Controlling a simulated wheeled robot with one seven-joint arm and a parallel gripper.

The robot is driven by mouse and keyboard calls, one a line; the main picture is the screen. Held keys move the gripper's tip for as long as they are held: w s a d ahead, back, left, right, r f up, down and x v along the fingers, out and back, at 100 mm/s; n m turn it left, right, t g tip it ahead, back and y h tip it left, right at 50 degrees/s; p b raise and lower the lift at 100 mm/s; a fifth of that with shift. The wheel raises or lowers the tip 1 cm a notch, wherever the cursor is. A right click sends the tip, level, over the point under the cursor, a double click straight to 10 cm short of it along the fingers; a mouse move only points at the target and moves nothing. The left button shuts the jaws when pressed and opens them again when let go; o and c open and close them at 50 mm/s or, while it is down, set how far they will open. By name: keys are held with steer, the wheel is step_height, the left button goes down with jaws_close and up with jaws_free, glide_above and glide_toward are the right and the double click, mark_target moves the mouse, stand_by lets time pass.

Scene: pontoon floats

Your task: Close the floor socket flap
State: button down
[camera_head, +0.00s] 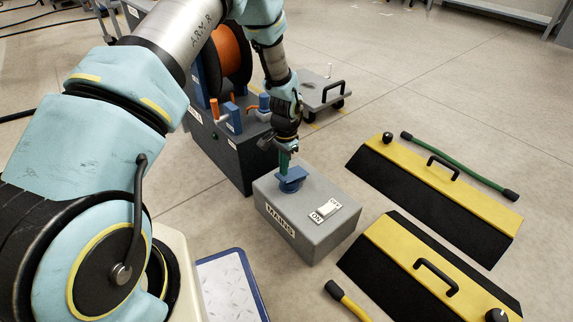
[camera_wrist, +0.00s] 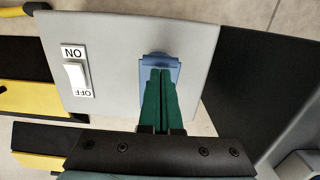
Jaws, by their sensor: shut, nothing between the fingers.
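The blue floor socket flap (camera_head: 292,184) is on top of a grey box marked MAINS (camera_head: 325,240). In the wrist view the blue flap (camera_wrist: 158,60) shows just beyond my fingertips, on the grey top. My gripper (camera_head: 284,168) points down at it from above, with green fingers. In the wrist view my gripper (camera_wrist: 161,75) is shut and empty, its tips at or over the blue part. The fingers hide some of it. I cannot tell whether they touch it, or how far the flap is open.
A white ON/OFF rocker switch (camera_head: 327,208) sits beside the flap on the same top. A dark cabinet with an orange cable reel (camera_head: 233,50) stands behind. Two yellow-black ramps (camera_head: 435,185) lie on the floor at right, with a green cable (camera_head: 455,165) alongside.

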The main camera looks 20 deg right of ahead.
steer(key=shift+s+a+f+p, duration=0.2)
steer(key=shift+a+f+p, duration=0.5)
steer(key=shift+f, duration=0.55)
steer(key=shift+r, duration=0.15)
steer(key=shift+r+p, duration=0.7)
steer(key=shift+p, duration=0.1)
